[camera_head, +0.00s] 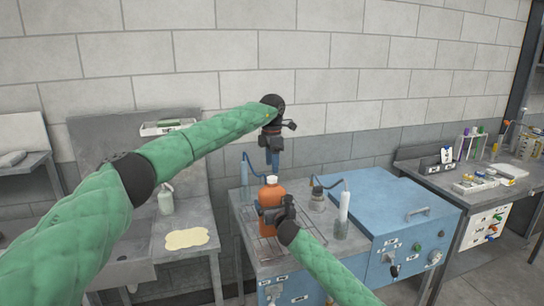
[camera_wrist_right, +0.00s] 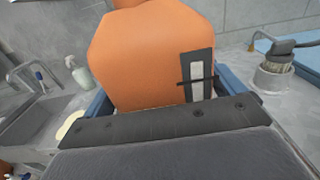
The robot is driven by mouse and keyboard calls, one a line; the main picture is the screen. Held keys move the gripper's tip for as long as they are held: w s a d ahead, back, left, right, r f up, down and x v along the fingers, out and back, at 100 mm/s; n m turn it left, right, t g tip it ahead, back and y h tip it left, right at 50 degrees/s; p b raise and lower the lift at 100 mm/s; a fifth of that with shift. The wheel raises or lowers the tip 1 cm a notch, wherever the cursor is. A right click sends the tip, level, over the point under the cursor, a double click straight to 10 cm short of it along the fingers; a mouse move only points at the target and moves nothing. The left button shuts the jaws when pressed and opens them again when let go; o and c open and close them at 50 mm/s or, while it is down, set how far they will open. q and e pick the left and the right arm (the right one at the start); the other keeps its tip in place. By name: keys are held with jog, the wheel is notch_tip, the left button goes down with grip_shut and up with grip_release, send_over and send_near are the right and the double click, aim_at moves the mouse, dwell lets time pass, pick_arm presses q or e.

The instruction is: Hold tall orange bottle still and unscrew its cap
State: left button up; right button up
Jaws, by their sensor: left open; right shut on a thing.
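The tall orange bottle (camera_head: 270,194) stands upright on a wire rack on the blue bench, with its pale cap (camera_head: 271,180) on top. My right gripper (camera_head: 270,212) is shut around the bottle's body from the front. In the right wrist view the orange body (camera_wrist_right: 150,55) fills the space between the blue fingers; the cap is out of that view. My left gripper (camera_head: 273,160) is open, pointing down above the cap, with a gap between its fingertips and the cap.
A blue lidded box (camera_head: 400,205) is at the right. A spray bottle (camera_head: 165,199) and a yellow cloth (camera_head: 187,238) are on the left table. A wall stands behind.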

aim_at(272, 177)
pick_arm(q)
jog(key=shift+f, duration=2.55)
jog(key=c, duration=1.1)
jog(key=shift+n, duration=0.3)
jog(key=shift+r, duration=0.7)
jog(key=shift+r, duration=0.35)
